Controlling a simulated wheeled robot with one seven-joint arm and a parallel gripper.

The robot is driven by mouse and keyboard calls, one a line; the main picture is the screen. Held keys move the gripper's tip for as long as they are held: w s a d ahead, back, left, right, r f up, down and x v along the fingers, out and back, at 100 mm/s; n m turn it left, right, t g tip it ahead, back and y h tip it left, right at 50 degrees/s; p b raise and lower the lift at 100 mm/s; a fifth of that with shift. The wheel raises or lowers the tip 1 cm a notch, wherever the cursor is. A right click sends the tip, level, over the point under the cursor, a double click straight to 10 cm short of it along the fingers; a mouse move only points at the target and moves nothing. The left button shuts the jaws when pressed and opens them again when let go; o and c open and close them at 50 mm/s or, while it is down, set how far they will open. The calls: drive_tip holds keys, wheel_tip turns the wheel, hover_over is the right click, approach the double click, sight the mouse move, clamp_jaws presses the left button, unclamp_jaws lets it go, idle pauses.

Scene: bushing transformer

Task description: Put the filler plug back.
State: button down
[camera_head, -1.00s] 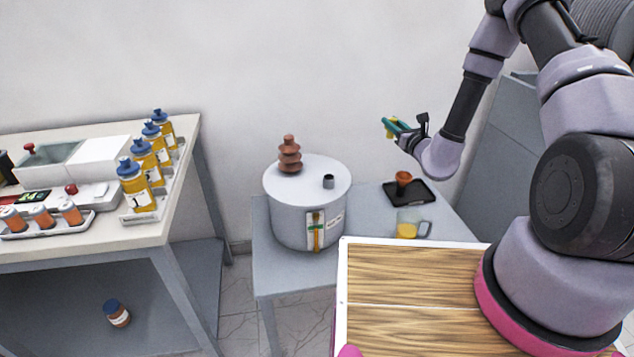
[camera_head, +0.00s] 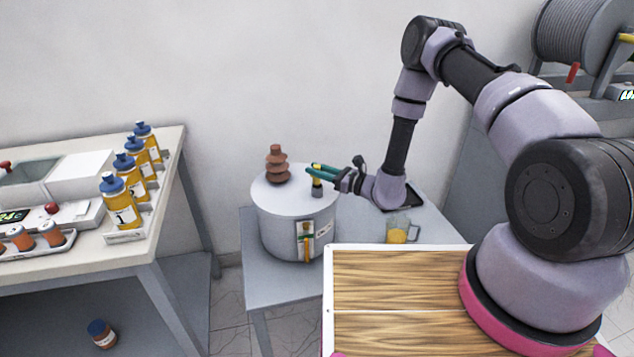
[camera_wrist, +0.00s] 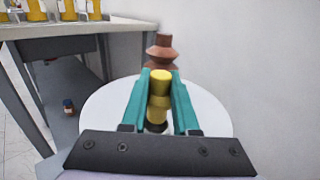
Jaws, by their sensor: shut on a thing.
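My gripper (camera_head: 312,171) is shut on the yellow filler plug (camera_head: 317,182). In the wrist view the plug (camera_wrist: 159,88) stands about upright between the two teal fingers (camera_wrist: 158,95). The grey transformer tank (camera_head: 285,232) stands on the grey table, with its round pale lid (camera_wrist: 105,112) below the gripper. The dark filler neck (camera_head: 317,191) on the lid shows directly under the plug. In the wrist view a dark part of the neck (camera_wrist: 155,127) shows below the plug. I cannot tell whether plug and neck touch.
A brown ribbed bushing (camera_head: 277,165) rises from the lid just left of the gripper. A level gauge (camera_head: 306,241) is on the tank front. A jug of yellow liquid (camera_head: 398,231) and a black tray (camera_head: 416,197), partly behind my arm, are to the right. Bottles (camera_head: 121,200) stand on the left bench.

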sight(317, 183)
drive_tip(key=shift+f, duration=1.95)
drive_tip(key=shift+f, duration=0.1)
drive_tip(key=c, duration=0.7)
unclamp_jaws()
